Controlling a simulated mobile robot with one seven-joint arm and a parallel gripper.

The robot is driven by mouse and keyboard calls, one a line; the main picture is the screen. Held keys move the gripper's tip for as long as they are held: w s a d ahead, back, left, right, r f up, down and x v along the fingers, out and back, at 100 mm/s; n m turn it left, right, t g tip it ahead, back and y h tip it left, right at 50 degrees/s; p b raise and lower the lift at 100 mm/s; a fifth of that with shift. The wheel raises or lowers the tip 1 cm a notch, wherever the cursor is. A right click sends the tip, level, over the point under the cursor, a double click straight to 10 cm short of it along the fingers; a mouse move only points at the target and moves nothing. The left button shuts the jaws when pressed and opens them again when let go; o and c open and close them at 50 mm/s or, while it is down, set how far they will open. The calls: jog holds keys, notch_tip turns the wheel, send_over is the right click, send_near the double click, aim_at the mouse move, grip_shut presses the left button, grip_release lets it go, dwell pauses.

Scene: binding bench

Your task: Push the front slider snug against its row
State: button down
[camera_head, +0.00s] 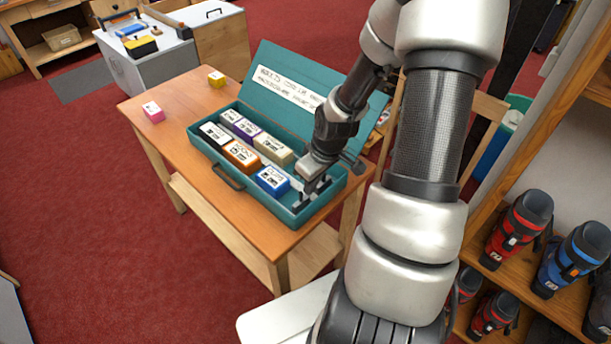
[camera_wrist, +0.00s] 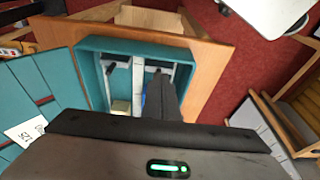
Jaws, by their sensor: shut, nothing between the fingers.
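A teal box (camera_head: 232,186) with its lid open stands on the wooden table and holds two rows of small labelled blocks. In the front row are a white block (camera_head: 216,134), an orange block (camera_head: 240,156) and a blue block (camera_head: 272,181). The front slider (camera_wrist: 158,70), pale with a dark crosspiece, is in the right-hand channel in the wrist view, towards the box's empty end. My gripper (camera_head: 315,185) is shut and low at the box's right end, over the front row. Its fingers (camera_wrist: 168,98) partly hide the blue block; whether they touch the slider is unclear.
The back row has a purple block (camera_head: 247,129) and a cream block (camera_head: 273,150). A second slider (camera_wrist: 107,66) is in the other channel, past a pale divider (camera_wrist: 137,82). The raised lid (camera_head: 288,82) stands behind. Pink (camera_head: 153,112) and yellow (camera_head: 216,79) blocks lie loose on the table.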

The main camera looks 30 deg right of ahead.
aim_at(283, 185)
jog(key=b+x, duration=0.6)
jog(key=x, duration=0.1)
jog(key=shift+w+a+r+b, duration=0.1)
jog(key=shift+w+a+b, duration=0.4)
jog(key=shift+w, duration=1.15)
jog(key=shift+w+a+b, duration=0.35)
jog(key=shift+w+a, duration=0.3)
jog(key=shift+w, duration=1)
jog(key=shift+w+a+r+b, duration=0.1)
jog(key=shift+w+a+b, duration=0.4)
jog(key=shift+w, duration=1.15)
jog(key=shift+s+d+p, duration=0.2)
jog(key=shift+s+p, duration=0.1)
jog(key=shift+s, duration=0.5)
jog(key=w+a+p+v, duration=0.1)
jog(key=w+p+v, duration=0.1)
jog(key=p+v, duration=0.6)
jog(key=v, duration=0.3)
jog(key=shift+w, duration=0.25)
jog(key=shift+r, duration=0.15)
